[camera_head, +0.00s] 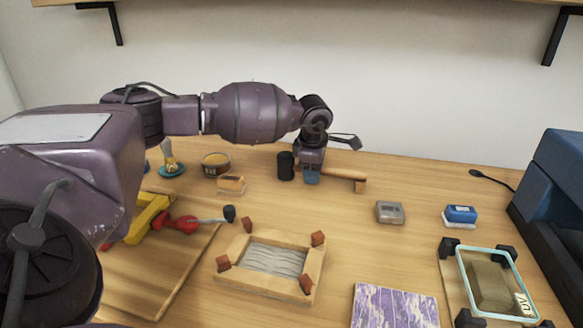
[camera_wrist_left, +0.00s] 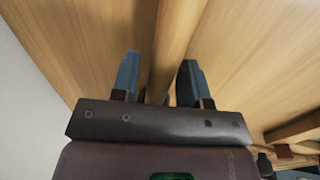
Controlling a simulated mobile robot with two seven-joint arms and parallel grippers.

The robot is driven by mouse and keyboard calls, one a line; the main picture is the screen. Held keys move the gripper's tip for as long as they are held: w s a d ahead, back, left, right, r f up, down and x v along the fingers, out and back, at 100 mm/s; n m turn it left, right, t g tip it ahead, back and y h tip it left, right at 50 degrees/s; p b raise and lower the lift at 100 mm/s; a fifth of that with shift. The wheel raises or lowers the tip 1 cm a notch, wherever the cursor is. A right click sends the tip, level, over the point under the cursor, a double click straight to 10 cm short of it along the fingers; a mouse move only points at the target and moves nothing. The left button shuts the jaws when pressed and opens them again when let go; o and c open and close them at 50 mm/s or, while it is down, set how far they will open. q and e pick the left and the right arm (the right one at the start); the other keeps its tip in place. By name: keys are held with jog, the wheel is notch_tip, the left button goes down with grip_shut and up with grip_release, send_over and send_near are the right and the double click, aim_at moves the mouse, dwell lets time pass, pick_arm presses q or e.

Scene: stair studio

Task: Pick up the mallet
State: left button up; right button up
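The mallet's wooden handle (camera_head: 343,173) lies across the back of the bench in the head view. A black cylinder (camera_head: 285,166) stands at its left and appears to be the mallet's head; the gripper hides part of the space between them. My left gripper (camera_head: 312,177) points down at the handle. In the left wrist view the handle (camera_wrist_left: 177,35) runs between the two blue fingers of the left gripper (camera_wrist_left: 159,64), which are apart. A gap shows between the left finger and the handle; contact at the right finger is unclear. My right gripper is out of view.
A grey box (camera_head: 389,212), a blue-and-white block (camera_head: 460,215) and a wooden frame (camera_head: 232,247) with red corners lie nearer. A wall closes the back.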

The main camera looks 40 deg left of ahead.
pick_arm(q)
grip_shut()
